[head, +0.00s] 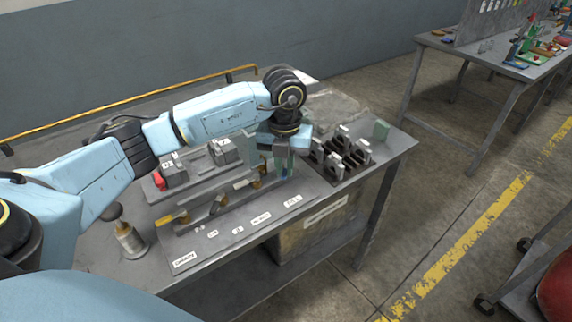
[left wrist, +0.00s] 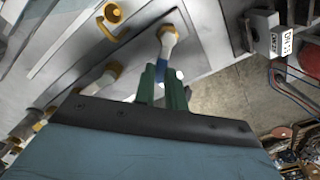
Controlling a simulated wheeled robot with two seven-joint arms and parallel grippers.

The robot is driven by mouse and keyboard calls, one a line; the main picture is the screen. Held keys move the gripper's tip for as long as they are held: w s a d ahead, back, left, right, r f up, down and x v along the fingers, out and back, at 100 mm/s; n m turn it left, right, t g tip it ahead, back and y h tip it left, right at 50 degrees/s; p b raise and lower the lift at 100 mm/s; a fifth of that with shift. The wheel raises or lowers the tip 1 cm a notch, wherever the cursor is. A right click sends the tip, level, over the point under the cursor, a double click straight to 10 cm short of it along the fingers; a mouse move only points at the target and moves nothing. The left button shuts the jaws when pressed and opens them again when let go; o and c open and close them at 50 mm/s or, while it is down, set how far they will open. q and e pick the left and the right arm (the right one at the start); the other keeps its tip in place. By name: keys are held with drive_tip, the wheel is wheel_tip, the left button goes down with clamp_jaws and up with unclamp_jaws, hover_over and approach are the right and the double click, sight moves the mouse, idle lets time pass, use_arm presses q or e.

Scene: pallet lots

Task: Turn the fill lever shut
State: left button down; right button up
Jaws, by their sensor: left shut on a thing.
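My left gripper (head: 283,172) points down at the right end of a row of levers on the bench panel, just behind the FILL label (head: 292,200). In the left wrist view its two green fingers (left wrist: 163,88) are shut on the end of the fill lever (left wrist: 168,48), which has a pale arm, a brass-coloured hub and a blue part between the fingers. In the head view the gripper hides most of this lever. My right gripper is not in view.
Other levers stand left along the panel (head: 185,245), including one with a yellow handle (head: 172,217). A cylindrical stamp-like object (head: 130,240) stands at the bench's left.

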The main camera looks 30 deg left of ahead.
use_arm(q)
drive_tip(key=shift+a+m, duration=0.3)
drive_tip(key=shift+m, duration=0.5)
drive_tip(key=m, duration=0.1)
drive_tip(key=a+m, duration=0.1)
drive_tip(key=m, duration=0.1)
drive_tip(key=shift+s+a+b, duration=0.1)
drive_tip(key=shift+b, duration=0.25)
drive_tip(key=m, duration=0.2)
drive_tip(key=shift+a+m, duration=0.3)
drive_tip(key=shift+a, duration=0.05)
drive_tip(key=shift+a+m+b, duration=0.3)
drive_tip(key=shift+m, duration=0.6)
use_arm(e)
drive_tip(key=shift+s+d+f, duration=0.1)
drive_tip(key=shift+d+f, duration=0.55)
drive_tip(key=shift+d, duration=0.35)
use_arm(q)
drive_tip(key=c, duration=1.5)
unclamp_jaws()
drive_tip(key=shift+o, duration=0.2)
